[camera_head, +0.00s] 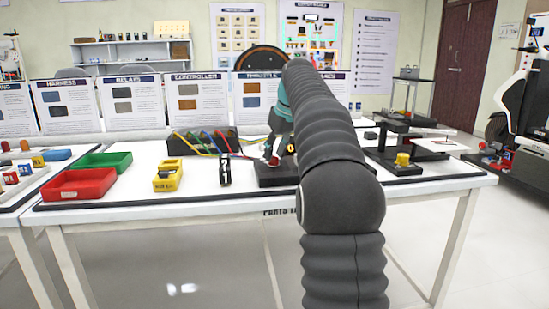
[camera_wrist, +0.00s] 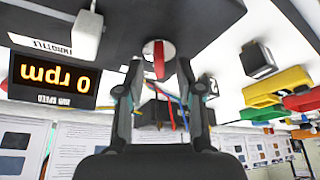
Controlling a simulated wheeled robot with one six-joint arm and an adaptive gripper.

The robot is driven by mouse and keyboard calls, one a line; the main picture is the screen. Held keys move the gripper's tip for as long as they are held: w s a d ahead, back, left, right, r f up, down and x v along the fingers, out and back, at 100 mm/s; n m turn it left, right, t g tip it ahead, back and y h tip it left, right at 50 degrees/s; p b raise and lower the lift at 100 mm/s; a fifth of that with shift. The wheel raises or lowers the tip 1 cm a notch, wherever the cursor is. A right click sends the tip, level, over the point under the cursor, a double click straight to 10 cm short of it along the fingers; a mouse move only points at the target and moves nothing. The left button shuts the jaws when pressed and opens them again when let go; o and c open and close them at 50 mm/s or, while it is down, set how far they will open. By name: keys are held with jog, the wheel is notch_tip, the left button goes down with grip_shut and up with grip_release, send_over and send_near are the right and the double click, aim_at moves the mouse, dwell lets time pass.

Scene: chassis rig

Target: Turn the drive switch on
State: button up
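The drive switch (camera_wrist: 159,60) shows in the wrist view as a red bar handle on a round silver plate, set on a dark panel (camera_wrist: 190,18). My gripper (camera_wrist: 159,68) is open, with one fingertip on each side of the red handle and visible gaps to both. I cannot tell how deep the fingertips reach around it. In the head view my gripper (camera_head: 270,155) points down over the dark rig base (camera_head: 279,176) on the white table; my arm hides part of the rig. A display (camera_wrist: 54,78) reads 0 rpm, upside down in the wrist view.
A white throttle lever (camera_wrist: 88,33) stands beside the switch. On the table (camera_head: 120,203) are a red bin (camera_head: 80,185), a green bin (camera_head: 103,162), a yellow block (camera_head: 167,177), a small black part (camera_head: 225,170) and a box of coloured cables (camera_head: 200,145). Info boards stand behind.

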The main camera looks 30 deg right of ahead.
jog(key=shift+w+f, duration=0.15)
jog(key=shift+f, duration=0.25)
grip_shut()
